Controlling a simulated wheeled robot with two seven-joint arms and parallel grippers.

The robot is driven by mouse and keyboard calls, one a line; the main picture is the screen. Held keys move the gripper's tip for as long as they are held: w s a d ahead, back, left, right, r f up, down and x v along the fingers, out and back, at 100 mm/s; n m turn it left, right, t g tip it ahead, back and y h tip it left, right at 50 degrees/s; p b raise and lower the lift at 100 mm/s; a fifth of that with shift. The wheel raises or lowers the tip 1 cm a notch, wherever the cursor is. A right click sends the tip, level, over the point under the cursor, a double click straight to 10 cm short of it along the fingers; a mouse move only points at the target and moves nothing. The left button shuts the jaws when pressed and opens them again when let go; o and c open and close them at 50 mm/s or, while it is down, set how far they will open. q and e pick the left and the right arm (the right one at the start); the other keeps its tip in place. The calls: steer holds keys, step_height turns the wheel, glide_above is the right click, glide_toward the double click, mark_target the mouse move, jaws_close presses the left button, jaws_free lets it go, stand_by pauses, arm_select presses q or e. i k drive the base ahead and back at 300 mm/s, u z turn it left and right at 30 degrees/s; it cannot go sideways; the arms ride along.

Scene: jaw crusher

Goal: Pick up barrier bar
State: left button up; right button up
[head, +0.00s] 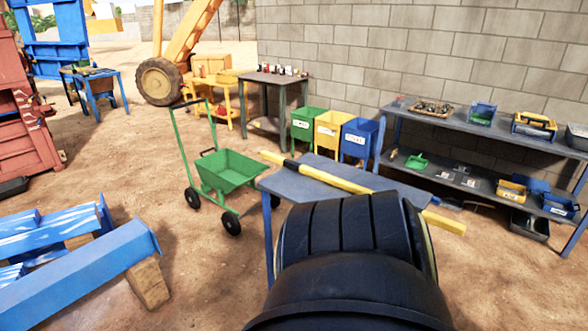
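The barrier bar (335,180) is a long yellow bar with a dark band near its left end. It lies across a blue-topped table (295,186) in the middle of the head view. Its left end sticks out past the table's back left, and its right end sticks out past the right side. A large dark link of my arm rises from the bottom edge and hides the front of the table and part of the bar. Neither gripper can be seen.
A green cart (230,170) stands left of the table. Green (308,125), yellow (331,133) and blue bins (359,140) stand behind it. A shelf unit (470,130) lines the wall at right. Blue beams (80,265) lie at lower left. Open sand lies between beams and table.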

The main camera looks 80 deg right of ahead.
mark_target(457, 228)
steer(key=i, duration=0.55)
steer(key=z, duration=1.4)
steer(key=i, duration=2.05)
steer(key=z, duration=2.45)
steer(key=i, duration=1.15)
steer(key=u, duration=0.05)
